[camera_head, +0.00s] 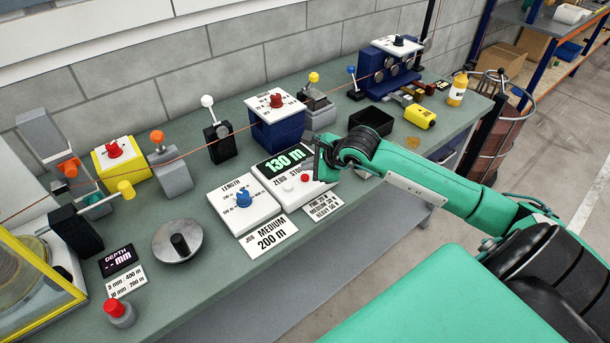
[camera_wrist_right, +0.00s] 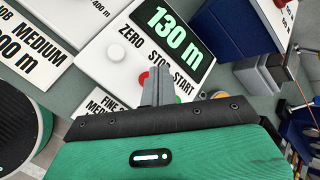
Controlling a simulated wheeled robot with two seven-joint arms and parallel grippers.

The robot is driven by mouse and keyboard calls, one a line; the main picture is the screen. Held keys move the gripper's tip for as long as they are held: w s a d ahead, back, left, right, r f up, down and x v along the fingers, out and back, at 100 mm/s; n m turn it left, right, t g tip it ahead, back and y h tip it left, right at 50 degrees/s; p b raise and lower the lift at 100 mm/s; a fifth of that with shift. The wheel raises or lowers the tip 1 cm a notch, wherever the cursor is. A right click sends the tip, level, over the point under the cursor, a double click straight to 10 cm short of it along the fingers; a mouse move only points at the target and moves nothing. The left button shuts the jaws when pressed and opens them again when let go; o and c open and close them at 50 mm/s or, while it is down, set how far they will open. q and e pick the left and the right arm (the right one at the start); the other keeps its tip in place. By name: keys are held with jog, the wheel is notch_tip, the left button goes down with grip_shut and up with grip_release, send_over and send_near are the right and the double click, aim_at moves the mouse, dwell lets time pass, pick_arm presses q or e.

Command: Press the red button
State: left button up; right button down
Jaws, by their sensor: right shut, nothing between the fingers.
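The white counter panel (camera_head: 268,182) has a display reading 130 m and buttons labelled ZERO, STOP and START. Its red STOP button (camera_head: 304,178) also shows in the right wrist view (camera_wrist_right: 143,78), partly hidden by my fingers. My right gripper (camera_head: 318,172) is shut and empty, over the panel's right side. In the right wrist view its fingers (camera_wrist_right: 158,88) overlap the space between the red button and a mostly hidden green button (camera_wrist_right: 178,99). I cannot tell whether they touch. Another red knob on a grey base (camera_head: 118,312) stands at the table's front left. My left gripper is not in view.
A white button (camera_head: 288,187) sits left of the red one. A LENGTH panel with a blue knob (camera_head: 243,198) adjoins on the left. A blue box with a red knob (camera_head: 277,125) stands behind, and a black tray (camera_head: 371,121) lies to the right. A thin orange filament runs above the table.

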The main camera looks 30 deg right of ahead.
aim_at(308, 180)
notch_tip(308, 180, up, 4)
jog(key=shift+r+p, duration=0.1)
jog(key=shift+p, duration=0.5)
dwell(0.4)
